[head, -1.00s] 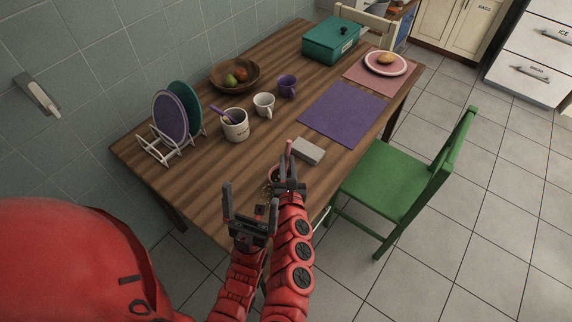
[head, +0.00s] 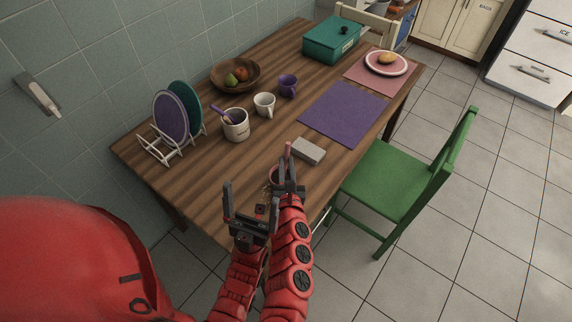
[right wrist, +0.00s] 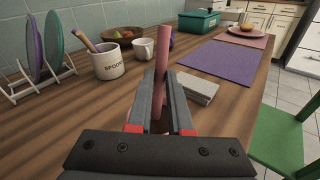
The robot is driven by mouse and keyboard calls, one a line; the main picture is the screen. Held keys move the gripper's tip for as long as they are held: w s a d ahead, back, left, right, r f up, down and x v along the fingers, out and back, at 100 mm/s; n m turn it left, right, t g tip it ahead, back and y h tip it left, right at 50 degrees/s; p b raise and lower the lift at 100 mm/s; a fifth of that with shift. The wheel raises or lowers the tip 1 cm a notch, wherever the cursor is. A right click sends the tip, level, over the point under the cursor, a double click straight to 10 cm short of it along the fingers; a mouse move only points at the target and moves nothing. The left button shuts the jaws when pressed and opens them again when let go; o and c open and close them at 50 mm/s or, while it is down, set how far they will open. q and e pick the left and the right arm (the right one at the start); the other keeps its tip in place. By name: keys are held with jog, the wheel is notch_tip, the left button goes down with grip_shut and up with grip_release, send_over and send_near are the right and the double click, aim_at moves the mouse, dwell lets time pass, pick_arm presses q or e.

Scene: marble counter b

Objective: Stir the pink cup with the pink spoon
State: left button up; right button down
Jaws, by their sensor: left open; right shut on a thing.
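The pink spoon (head: 288,151) stands nearly upright in my right gripper (head: 290,182), which is shut on it. In the right wrist view the spoon (right wrist: 163,62) rises between the fingers. The pink cup (head: 273,174) is at the near edge of the table, mostly hidden behind my right gripper. The spoon's lower end is hidden, so I cannot tell how deep it is in the cup. My left gripper (head: 245,208) is open and empty, lower and to the left of the cup.
A grey block (head: 309,150) lies just right of the spoon. A white spoon pot (head: 235,125), a white cup (head: 264,105) and a purple cup (head: 287,86) stand farther back. A plate rack (head: 158,148) is at left. A green chair (head: 395,180) stands at right.

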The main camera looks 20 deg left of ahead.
jog(key=r+p, duration=0.2)
jog(key=w+r+p, duration=0.1)
jog(key=r+p, duration=0.1)
jog(key=p, duration=0.1)
jog(key=r+p, duration=0.2)
jog(key=r, duration=0.1)
jog(key=shift+w+d+r, duration=0.1)
jog(key=shift+w+d, duration=0.1)
jog(key=shift+d, duration=0.05)
dwell(0.4)
notch_tip(320, 180, up, 5)
jog(key=p, duration=0.5)
send_over(290, 146)
jog(key=s, duration=0.2)
jog(key=shift+w+d, duration=0.15)
jog(key=shift+d, duration=0.05)
